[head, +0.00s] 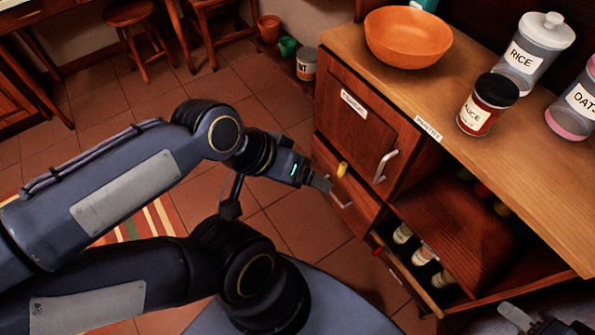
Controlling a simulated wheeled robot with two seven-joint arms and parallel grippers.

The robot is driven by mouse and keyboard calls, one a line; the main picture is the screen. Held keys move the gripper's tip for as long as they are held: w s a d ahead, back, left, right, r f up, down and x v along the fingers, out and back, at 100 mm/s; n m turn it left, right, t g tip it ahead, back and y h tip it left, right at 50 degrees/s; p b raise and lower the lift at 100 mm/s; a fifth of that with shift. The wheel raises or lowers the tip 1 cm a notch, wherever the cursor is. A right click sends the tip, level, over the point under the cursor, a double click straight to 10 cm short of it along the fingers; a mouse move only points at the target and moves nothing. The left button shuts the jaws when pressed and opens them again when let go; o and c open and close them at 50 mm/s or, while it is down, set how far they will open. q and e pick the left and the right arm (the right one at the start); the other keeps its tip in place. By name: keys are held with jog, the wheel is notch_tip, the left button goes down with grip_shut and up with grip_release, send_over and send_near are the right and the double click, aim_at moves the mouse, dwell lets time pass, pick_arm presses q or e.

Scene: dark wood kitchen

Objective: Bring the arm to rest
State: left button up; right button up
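My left arm comes in from the left, and its dark gripper (317,182) hangs in front of the cabinet's closed lower drawer. I see this gripper from the side, so the gap between its fingers is hidden. My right gripper (546,322) shows only in part at the bottom right corner, cut off by the frame edge. Its two grey tips appear apart, with nothing seen between them. It is near the front edge of the open drawer area.
A wooden cabinet (366,125) has an open lower drawer (400,265) with several jars. On the countertop (470,150) stand an orange bowl (408,38), a sauce jar (487,105), a rice canister (534,55) and an oats canister (580,105).

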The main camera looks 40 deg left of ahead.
notch_tip(320, 180, up, 20)
jog(key=p, duration=1.9)
jog(key=shift+f+p, duration=0.15)
jog(key=shift+p, duration=0.2)
